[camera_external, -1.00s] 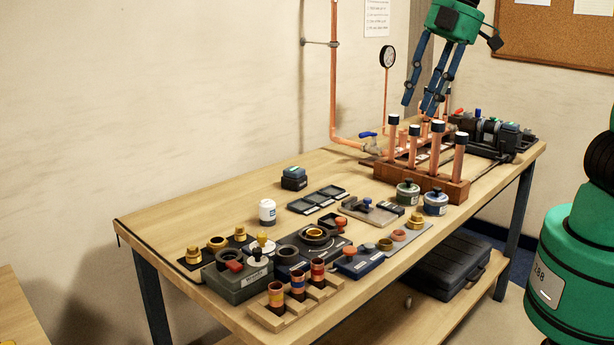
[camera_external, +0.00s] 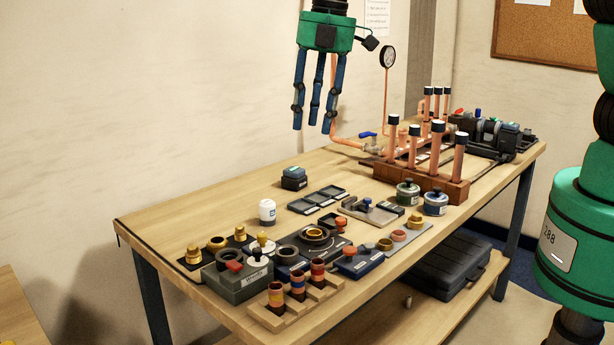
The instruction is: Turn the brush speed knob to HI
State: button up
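My gripper (camera_external: 312,124) has blue fingers pointing down from a green palm. The fingers are spread apart, with nothing between them. It hangs in the air above the back of the bench, left of the pipe manifold, apart from everything on the bench. I cannot tell which control is the brush speed knob, and no HI mark is legible. A dark machine (camera_external: 490,130) with small coloured parts on top stands at the far right end. Red knobs show on a grey-green box (camera_external: 238,284) at the front left and on a blue box (camera_external: 358,263) near the front edge.
The copper manifold (camera_external: 427,155) stands upright on a wooden block (camera_external: 423,181). A wall pipe with a blue-handled valve (camera_external: 369,136) is behind it. A white jar (camera_external: 267,212), a small dark box (camera_external: 294,178) and dark trays (camera_external: 318,199) stand mid-bench. The back left of the bench (camera_external: 200,205) is clear.

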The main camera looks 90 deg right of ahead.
jog(key=w+f+n+p, duration=0.2)
jog(key=w+f+p, duration=0.2)
jog(key=w, duration=0.2)
jog(key=n+g+p, duration=0.2)
jog(key=n+p, duration=0.1)
jog(key=p, duration=0.1)
send_over(257, 249)
notch_tip(257, 249, down, 8)
jog(key=shift+f, duration=0.1)
jog(key=shift+f+p, duration=1.05)
jog(key=shift+f, duration=5.8)
grip_shut()
